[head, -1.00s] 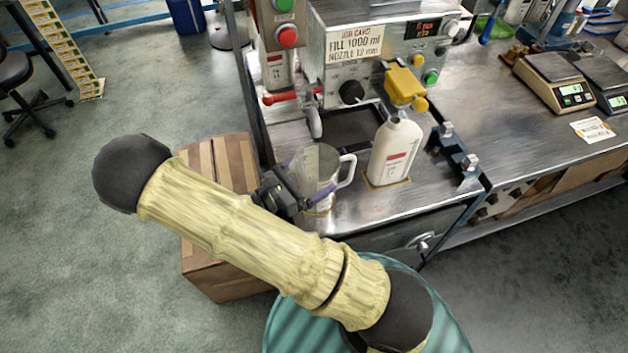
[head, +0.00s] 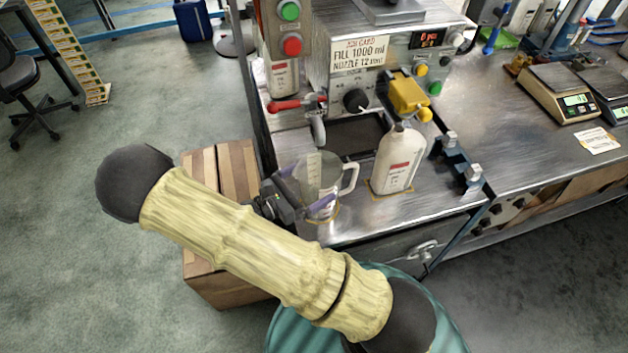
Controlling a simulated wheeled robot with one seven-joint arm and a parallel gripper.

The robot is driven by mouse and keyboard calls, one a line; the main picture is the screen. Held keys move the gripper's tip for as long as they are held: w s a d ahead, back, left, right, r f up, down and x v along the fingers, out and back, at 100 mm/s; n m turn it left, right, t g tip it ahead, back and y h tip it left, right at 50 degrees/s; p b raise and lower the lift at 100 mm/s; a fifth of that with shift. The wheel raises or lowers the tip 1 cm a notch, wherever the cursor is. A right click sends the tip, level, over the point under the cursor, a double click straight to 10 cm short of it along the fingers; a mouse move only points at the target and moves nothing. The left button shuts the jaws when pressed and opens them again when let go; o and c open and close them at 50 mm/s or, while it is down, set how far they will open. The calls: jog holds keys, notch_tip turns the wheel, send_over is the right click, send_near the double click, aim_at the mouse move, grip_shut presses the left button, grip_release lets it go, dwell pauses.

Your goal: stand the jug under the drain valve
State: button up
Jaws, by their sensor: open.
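The clear measuring jug (head: 328,172) stands upright on a round yellow mark near the front left of the steel bench, its handle to the right. The drain valve, with a red lever (head: 285,104) and a grey downward spout (head: 318,131), is on the filling machine behind the jug. The jug is in front of the spout, not under it. My gripper (head: 306,194) is open at the jug's near left side, its purple-grey fingers spread around the lower body. Whether they touch it I cannot tell. My forearm hides part of the gripper's surroundings.
A dark tray (head: 358,134) lies behind. A blue clamp fixture (head: 458,163) is further right. Cardboard boxes (head: 217,170) stand left of the bench.

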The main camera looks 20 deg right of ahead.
jog(key=b+v, duration=0.2)
jog(key=v, duration=1.4)
jog(key=shift+s+a, duration=0.1)
jog(key=shift+a, duration=0.05)
